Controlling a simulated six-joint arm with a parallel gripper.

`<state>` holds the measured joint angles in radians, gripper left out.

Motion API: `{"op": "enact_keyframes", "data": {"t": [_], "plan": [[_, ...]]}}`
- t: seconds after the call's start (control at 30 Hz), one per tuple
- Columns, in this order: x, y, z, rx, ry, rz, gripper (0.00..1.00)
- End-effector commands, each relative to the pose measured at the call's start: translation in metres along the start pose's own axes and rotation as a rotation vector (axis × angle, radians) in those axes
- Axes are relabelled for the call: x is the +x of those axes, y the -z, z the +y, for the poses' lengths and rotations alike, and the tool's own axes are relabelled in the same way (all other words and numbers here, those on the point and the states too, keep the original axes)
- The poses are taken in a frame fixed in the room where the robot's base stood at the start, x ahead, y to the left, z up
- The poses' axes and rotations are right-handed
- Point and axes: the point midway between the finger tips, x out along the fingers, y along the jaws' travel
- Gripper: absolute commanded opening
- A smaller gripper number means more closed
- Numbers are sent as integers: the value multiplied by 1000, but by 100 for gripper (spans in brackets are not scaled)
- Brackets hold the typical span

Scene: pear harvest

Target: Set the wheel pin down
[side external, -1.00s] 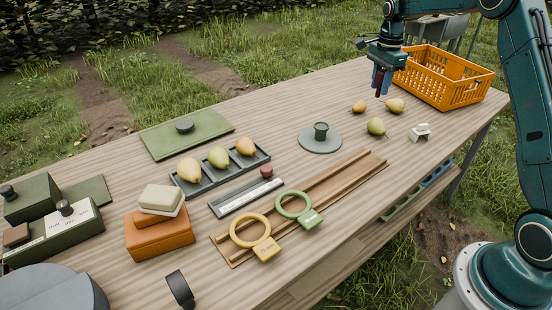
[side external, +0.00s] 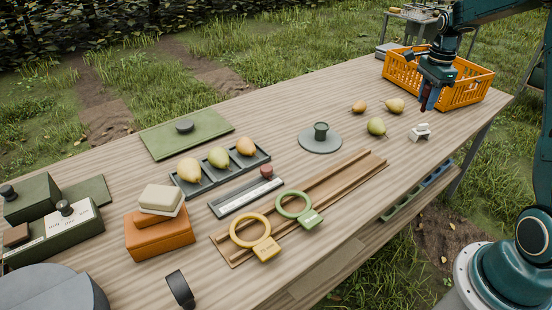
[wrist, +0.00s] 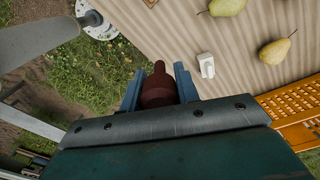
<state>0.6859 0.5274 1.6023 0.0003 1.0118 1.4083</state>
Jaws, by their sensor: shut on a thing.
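The wheel pin (wrist: 158,88) is a dark red-brown piece with a round body and a narrower tip. In the wrist view it sits between the two blue fingers of my gripper (wrist: 160,84), which is shut on it. In the side view my gripper (side external: 429,98) hangs above the table's far right part, in front of the orange crate. The pin is small and dark there, pointing down, and appears to be held clear of the table.
The orange crate (side external: 462,92) stands at the right end of the table. A small white block (side external: 420,132) and loose pears, one green (side external: 376,126), lie near my gripper. A grey disc (side external: 319,144) with a green cup and a wooden rail (side external: 345,180) lie farther left.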

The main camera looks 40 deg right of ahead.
Motion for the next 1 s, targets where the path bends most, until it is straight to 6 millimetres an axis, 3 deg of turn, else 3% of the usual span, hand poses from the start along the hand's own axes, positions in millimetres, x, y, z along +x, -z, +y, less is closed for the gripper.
{"op": "enact_keyframes", "data": {"t": [0.7, 1.0], "plan": [[128, 0, 1, -1, -4, 0, 7], [146, 0, 0, -1, 0, 1, 7]]}}
